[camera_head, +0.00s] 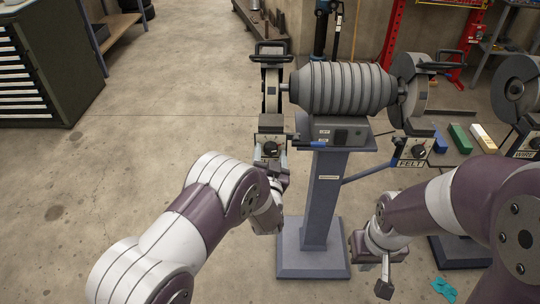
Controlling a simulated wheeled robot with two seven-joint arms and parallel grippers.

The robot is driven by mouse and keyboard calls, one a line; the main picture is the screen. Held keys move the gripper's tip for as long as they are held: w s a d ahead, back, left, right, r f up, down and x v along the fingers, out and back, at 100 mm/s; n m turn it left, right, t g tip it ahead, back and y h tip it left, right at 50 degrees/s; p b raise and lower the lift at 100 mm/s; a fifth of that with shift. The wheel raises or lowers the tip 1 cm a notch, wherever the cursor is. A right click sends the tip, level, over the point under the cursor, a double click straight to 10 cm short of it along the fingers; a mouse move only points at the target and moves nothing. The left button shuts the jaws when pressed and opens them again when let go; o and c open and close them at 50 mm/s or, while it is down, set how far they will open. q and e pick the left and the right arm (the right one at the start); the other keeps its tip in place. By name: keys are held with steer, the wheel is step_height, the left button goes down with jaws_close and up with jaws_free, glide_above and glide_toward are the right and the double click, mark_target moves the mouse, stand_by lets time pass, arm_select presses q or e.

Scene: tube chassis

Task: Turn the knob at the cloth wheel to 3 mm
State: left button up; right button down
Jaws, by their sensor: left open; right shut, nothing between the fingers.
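A grey ribbed bench grinder (341,88) stands on a blue-grey pedestal. Its left wheel (271,88) has a light plate below with a black round knob (271,147). Any label under that knob is hidden by my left gripper, so I cannot read whether it says cloth. The knob's setting is too small to read. My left gripper (271,165) is just below and in front of this knob, open; I cannot tell if it touches. My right gripper (384,288) is shut and empty, low at the right of the pedestal, away from the knobs.
The grinder's right wheel (413,82) has its own knob (418,152) over a FELT label. A second machine with a WIRE label (526,154) stands at the right edge. Coloured blocks (460,138) lie behind. A teal cloth (445,289) lies on the floor. Floor at left is clear.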

arm_select(q)
steer(key=shift+c, duration=0.4)
steer(key=c, duration=1)
